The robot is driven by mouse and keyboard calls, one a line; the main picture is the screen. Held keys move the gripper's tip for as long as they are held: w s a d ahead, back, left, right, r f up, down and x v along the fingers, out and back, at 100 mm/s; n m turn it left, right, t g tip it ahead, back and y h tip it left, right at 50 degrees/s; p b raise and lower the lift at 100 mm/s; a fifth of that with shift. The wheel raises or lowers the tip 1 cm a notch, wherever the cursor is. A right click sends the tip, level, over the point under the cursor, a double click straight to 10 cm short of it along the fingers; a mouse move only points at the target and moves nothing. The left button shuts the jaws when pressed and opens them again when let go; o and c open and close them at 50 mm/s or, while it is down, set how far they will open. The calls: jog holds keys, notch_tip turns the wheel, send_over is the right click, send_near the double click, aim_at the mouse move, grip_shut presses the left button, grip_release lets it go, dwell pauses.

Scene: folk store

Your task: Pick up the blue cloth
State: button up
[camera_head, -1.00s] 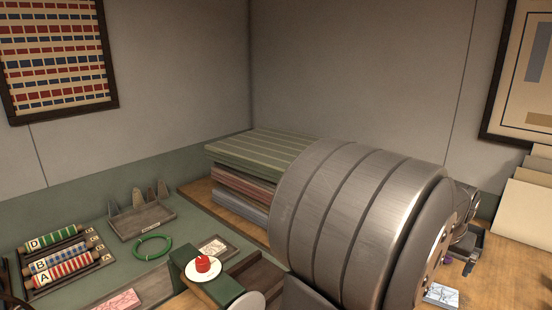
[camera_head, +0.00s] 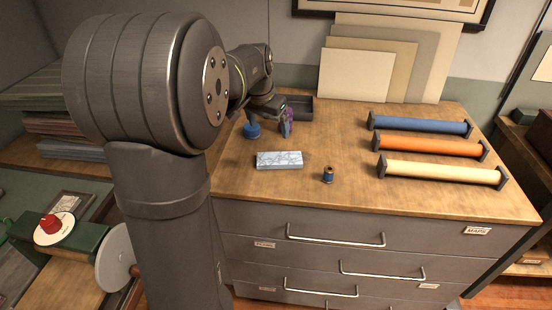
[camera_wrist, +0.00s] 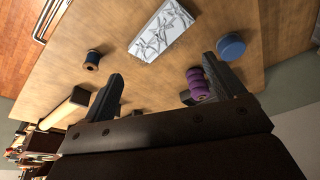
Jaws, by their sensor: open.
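A blue roll (camera_head: 420,125), which looks like rolled cloth, lies in a dark-ended holder at the back right of the wooden cabinet top. It is the rearmost of three rolls. My gripper (camera_head: 268,106) is over the left part of the top, well left of the blue roll and apart from it. The blue roll is not clearly visible in the wrist view.
Orange (camera_head: 430,146) and cream (camera_head: 440,171) rolls lie in front of the blue one. A patterned box (camera_head: 279,160), a spool (camera_head: 328,175), a purple object (camera_head: 287,124) and a blue round object (camera_head: 252,130) are near my gripper. Upright boards (camera_head: 385,65) lean behind.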

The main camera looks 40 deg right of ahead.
jog(key=w+m+g, duration=0.3)
jog(key=w+m, duration=0.2)
jog(key=m, duration=0.6)
send_near(279, 158)
jog(key=f, duration=0.3)
jog(key=shift+a+f+g+h, duration=0.25)
jog(key=shift+a+g+h, duration=0.15)
jog(key=shift+d+x, duration=0.2)
jog(key=shift+x, duration=1.1)
jog(key=shift+d+x, duration=0.2)
jog(key=shift+x, duration=1.1)
jog(key=shift+r, duration=0.1)
jog(key=c, duration=1.1)
jog(key=shift+r, duration=0.1)
